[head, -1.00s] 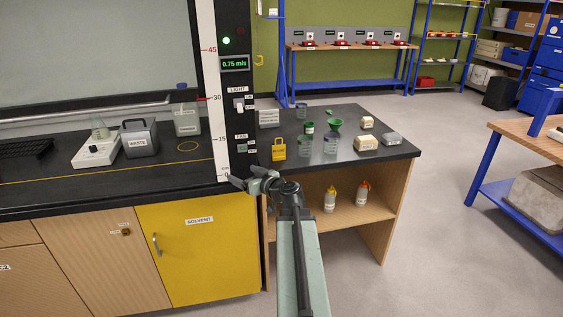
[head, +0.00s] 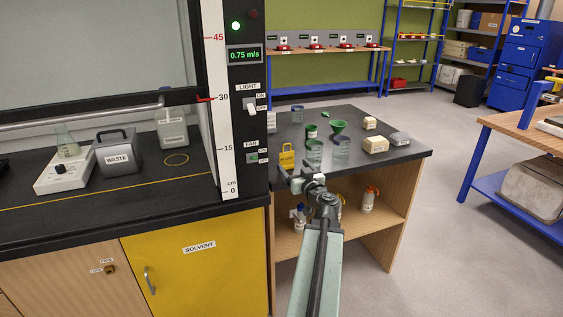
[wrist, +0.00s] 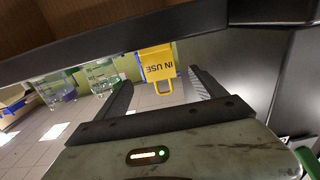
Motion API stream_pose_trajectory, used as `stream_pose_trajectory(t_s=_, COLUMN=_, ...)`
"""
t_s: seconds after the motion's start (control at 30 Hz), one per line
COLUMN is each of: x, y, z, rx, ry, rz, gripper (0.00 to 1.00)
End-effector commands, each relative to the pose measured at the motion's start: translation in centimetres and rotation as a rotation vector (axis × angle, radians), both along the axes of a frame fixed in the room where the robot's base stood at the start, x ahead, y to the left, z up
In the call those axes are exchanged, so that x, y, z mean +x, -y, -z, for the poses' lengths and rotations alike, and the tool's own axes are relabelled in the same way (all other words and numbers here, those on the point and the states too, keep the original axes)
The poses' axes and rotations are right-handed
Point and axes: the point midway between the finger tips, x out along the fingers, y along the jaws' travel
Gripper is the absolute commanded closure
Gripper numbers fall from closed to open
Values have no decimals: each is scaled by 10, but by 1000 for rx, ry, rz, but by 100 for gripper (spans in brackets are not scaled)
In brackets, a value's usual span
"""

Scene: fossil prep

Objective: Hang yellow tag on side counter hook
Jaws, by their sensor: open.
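The yellow tag (head: 287,158) is a small padlock-shaped piece with a loop on top, upright at the left end of the dark side counter (head: 378,170). In the wrist view the tag (wrist: 158,66) appears upside down, reads "IN USE", and lies beyond my fingers, in line with the gap between them. My gripper (head: 292,176) is open and empty, low in front of the tag at the counter's near edge. The wrist view shows both fingers spread (wrist: 160,88), apart from the tag. I cannot make out the hook in either current view.
The fume hood post (head: 248,100) rises close on the left. Bottles (head: 368,200) stand on the shelf below. Open floor lies to the right.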

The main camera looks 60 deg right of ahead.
Motion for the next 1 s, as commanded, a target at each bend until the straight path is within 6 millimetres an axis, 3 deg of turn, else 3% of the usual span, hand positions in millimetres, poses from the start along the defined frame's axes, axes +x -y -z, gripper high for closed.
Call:
stream_pose_trajectory(t_s=0.43, x=16, y=26, z=-3, rx=0, ry=0, rz=17, gripper=20)
stream_pose_trajectory(t_s=0.7, x=52, y=51, z=-7, rx=0, ry=0, rz=17, gripper=20)
stream_pose_trajectory(t_s=0.93, x=53, y=51, z=-6, rx=0, ry=0, rz=19, gripper=20)
stream_pose_trajectory(t_s=1.0, x=53, y=51, z=-6, rx=0, ry=0, rz=19, gripper=39)
